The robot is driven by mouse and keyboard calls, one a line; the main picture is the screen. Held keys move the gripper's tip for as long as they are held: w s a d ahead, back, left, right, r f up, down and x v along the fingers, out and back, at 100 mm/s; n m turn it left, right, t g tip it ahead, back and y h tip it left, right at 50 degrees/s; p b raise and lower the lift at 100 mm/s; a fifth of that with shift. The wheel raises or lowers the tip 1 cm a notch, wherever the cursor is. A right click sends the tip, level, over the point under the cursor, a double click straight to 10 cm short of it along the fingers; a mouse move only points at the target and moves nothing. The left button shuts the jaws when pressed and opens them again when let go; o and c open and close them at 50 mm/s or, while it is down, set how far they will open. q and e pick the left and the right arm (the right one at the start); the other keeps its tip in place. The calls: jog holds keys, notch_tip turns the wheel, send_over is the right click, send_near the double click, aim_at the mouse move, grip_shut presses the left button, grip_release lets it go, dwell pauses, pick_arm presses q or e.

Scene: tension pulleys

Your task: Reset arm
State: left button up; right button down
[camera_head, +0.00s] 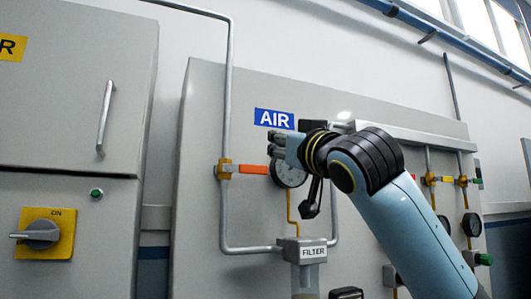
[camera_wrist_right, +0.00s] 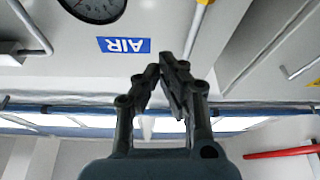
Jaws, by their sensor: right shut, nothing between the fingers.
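My right arm (camera_head: 405,215) reaches in from the lower right in the head view. Its gripper (camera_head: 281,146) is in front of the grey panel, just below the blue AIR sign (camera_head: 274,119), and overlaps the top of a round gauge (camera_head: 288,172). In the right wrist view, the dark fingers of the right gripper (camera_wrist_right: 163,72) come together at their tips with nothing between them. The AIR sign (camera_wrist_right: 123,45) and the gauge (camera_wrist_right: 93,8) also show there, upside down. I cannot tell how far the fingertips are from the panel. My left gripper is out of view.
A pipe with an orange-handled valve (camera_head: 253,169) runs left of the gripper. A FILTER block (camera_head: 303,250) is below it. A cabinet with a yellow ON switch (camera_head: 45,233) stands at left. More valves (camera_head: 447,180) and gauges (camera_head: 471,224) are at right.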

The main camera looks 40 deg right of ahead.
jog(key=s+a+f+g+y, duration=0.1)
jog(key=s+f+g, duration=0.3)
jog(key=f, duration=1.3)
jog(key=s+a+f+g+y, duration=0.15)
jog(key=f+g, duration=0.45)
jog(key=f, duration=1)
jog(key=s+a+f+n+g, duration=0.15)
jog(key=s+f+g, duration=0.25)
jog(key=s+f, duration=0.6)
jog(key=s+a+f+g, duration=0.3)
jog(key=s+f+g, duration=0.1)
jog(key=s+f, duration=0.55)
jog(key=s+d+f+g+b, duration=0.1)
jog(key=s+f+b, duration=0.15)
jog(key=f, duration=1.45)
jog(key=s+d+f+g+b, duration=0.1)
jog(key=f+b, duration=0.2)
jog(key=f, duration=1.3)
jog(key=s+d+f+b, duration=0.1)
jog(key=s+f+b, duration=0.2)
jog(key=s+f, duration=1.4)
jog(key=shift+s+d+f+g+y, duration=0.15)
jog(key=shift+s+f+g+y, duration=0.15)
jog(key=shift+s+f+y, duration=0.15)
